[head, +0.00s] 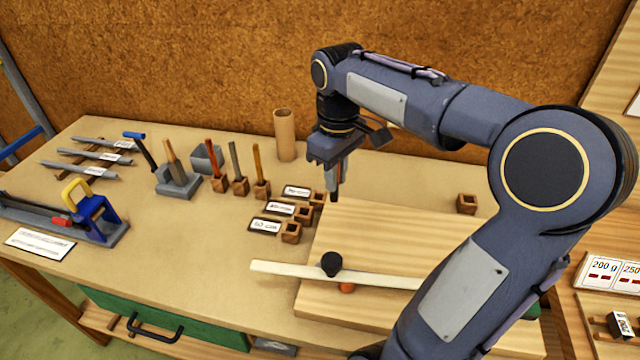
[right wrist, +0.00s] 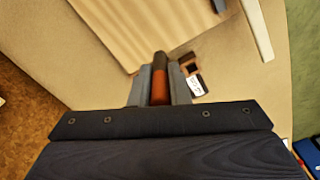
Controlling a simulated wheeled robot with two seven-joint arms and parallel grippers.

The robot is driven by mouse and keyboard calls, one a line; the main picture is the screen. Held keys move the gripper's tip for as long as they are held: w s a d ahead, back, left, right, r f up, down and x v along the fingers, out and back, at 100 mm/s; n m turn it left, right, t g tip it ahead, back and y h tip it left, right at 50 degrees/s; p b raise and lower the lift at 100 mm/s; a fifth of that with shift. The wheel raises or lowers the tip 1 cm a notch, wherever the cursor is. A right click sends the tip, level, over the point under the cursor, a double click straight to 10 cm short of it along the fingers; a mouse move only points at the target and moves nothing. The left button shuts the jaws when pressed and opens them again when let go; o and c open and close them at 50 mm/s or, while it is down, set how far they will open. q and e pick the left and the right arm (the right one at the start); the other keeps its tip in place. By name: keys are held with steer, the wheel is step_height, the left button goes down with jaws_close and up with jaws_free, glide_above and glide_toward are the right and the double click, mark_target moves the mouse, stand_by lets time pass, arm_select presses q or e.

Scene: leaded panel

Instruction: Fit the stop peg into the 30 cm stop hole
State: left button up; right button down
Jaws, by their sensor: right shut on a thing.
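My right gripper (head: 333,180) points down above the left back corner of the pale wooden board, shut on the stop peg. The peg's dark lower end (head: 335,195) shows below the fingers. In the right wrist view, the peg (right wrist: 160,82) has an orange-red body and dark tip, upright between the grey fingers (right wrist: 160,95). Small wooden blocks with square holes stand in a row left of the gripper: back (head: 318,199), middle (head: 304,214) and front (head: 291,233). Each has a label; I cannot read surely which says 30 cm. The peg is apart from them. My left gripper is out of view.
A white strip (head: 290,270) with a black knob (head: 331,264) lies across the wooden board (head: 375,235). Sticks in wooden blocks (head: 240,186) and a cardboard tube (head: 285,135) stand behind left. An empty block (head: 466,203) stands right. Bare tabletop lies at left centre.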

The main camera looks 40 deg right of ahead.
steer(key=shift+w+d+f+p, duration=0.1)
steer(key=shift+w+d+f, duration=0.5)
steer(key=shift+w+f, duration=1.15)
steer(key=shift+w+d+f+p, duration=0.15)
steer(key=shift+w+d+f, duration=0.4)
steer(key=shift+w+f, duration=1.15)
steer(key=shift+w+d+f+p, duration=0.1)
steer(key=shift+w+d+f, duration=0.5)
steer(key=shift+w+f, duration=1.15)
steer(key=shift+s+f, duration=0.45)
steer(key=shift+f, duration=0.1)
steer(key=c, duration=1.4)
jaws_free()
steer(key=shift+o, duration=0.2)
step_height(320, 180, up, 8)
steer(key=shift+f, duration=0.15)
